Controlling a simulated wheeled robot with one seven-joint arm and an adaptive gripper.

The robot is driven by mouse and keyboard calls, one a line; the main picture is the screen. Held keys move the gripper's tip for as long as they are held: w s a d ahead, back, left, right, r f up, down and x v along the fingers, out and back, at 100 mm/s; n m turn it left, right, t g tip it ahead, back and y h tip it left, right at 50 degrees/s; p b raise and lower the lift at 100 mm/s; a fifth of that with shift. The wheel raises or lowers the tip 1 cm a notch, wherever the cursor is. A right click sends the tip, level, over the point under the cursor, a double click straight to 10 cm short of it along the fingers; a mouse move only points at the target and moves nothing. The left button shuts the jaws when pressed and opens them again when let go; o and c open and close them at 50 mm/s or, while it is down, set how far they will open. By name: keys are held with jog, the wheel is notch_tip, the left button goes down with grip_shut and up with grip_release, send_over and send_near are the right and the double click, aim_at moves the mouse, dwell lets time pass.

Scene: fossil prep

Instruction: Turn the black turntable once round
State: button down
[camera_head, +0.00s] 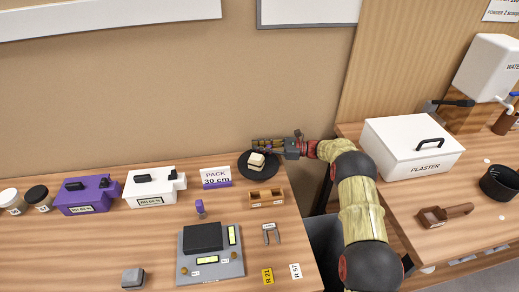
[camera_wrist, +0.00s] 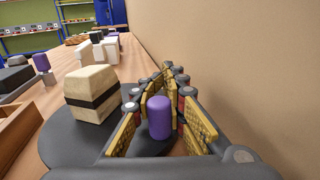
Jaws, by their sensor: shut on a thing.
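The black turntable (camera_head: 244,168) lies at the back right of the left-hand bench, close to the wall; its disc fills the lower left of the wrist view (camera_wrist: 62,148). A cream block (camera_wrist: 88,94) with a dark band stands on it and also shows in the head view (camera_head: 256,158). My gripper (camera_head: 266,145) reaches in from the right over the turntable's far side. In the wrist view my gripper (camera_wrist: 160,118) is shut on an upright purple knob (camera_wrist: 159,116) at the disc's edge by the wall. The knob's foot is partly hidden.
The wall (camera_wrist: 240,60) is close beside my gripper. A wooden tray (camera_head: 267,198) lies in front of the turntable, and a PACK 30 cm sign (camera_head: 215,175) stands to its left. A grey scale-like device (camera_head: 210,262) is nearer. A PLASTER box (camera_head: 405,150) stands on the right bench.

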jog(key=c, duration=1.8)
grip_release()
jog(key=shift+c, duration=0.2)
notch_tip(320, 180, up, 10)
jog(key=shift+o, duration=0.2)
